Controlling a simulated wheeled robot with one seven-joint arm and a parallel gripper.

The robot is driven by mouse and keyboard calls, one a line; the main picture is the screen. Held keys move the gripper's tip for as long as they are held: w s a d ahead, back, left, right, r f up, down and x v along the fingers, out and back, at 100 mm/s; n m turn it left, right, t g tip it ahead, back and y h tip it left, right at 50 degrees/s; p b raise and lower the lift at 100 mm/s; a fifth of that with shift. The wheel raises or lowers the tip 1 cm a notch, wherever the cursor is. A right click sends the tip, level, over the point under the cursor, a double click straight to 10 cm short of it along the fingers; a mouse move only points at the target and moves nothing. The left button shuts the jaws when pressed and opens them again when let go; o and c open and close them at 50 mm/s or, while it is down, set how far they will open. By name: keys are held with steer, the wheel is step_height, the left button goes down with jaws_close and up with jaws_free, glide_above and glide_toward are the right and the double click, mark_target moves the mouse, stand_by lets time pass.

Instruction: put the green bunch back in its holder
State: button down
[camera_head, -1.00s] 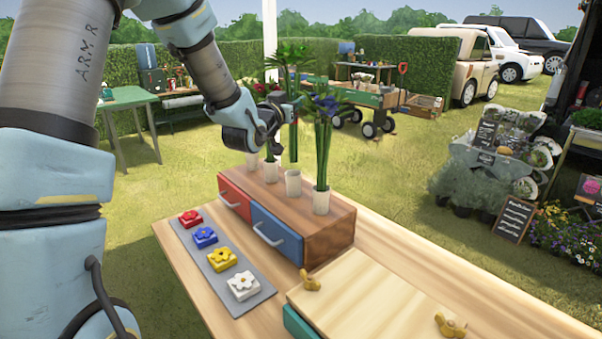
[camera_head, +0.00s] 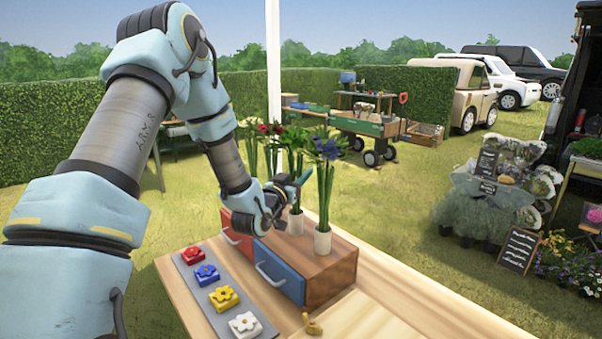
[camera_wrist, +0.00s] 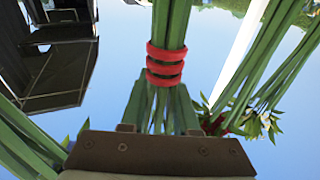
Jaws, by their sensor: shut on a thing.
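The green bunch (camera_head: 293,150) stands upright over the wooden drawer box, its leafy top among the other flowers. My gripper (camera_head: 291,190) is shut on its stems from the left, low down near the box. A white holder (camera_head: 296,222) stands just below my gripper on the box top. The stems run down to this holder's mouth, but my gripper partly hides how far they go in. In the wrist view, green stems bound by red bands (camera_wrist: 165,65) rise close in front of my gripper.
A holder with a purple-blue bunch (camera_head: 327,150) stands just right; red and white flowers (camera_head: 258,130) stand behind on the left. The drawer box (camera_head: 335,265) has red and blue fronts. Flower blocks lie on a grey tray (camera_head: 205,277) in front.

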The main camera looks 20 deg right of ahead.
steer(key=shift+f, duration=0.1)
steer(key=c, duration=1.1)
jaws_free()
steer(key=o, duration=0.4)
steer(key=shift+o, duration=0.2)
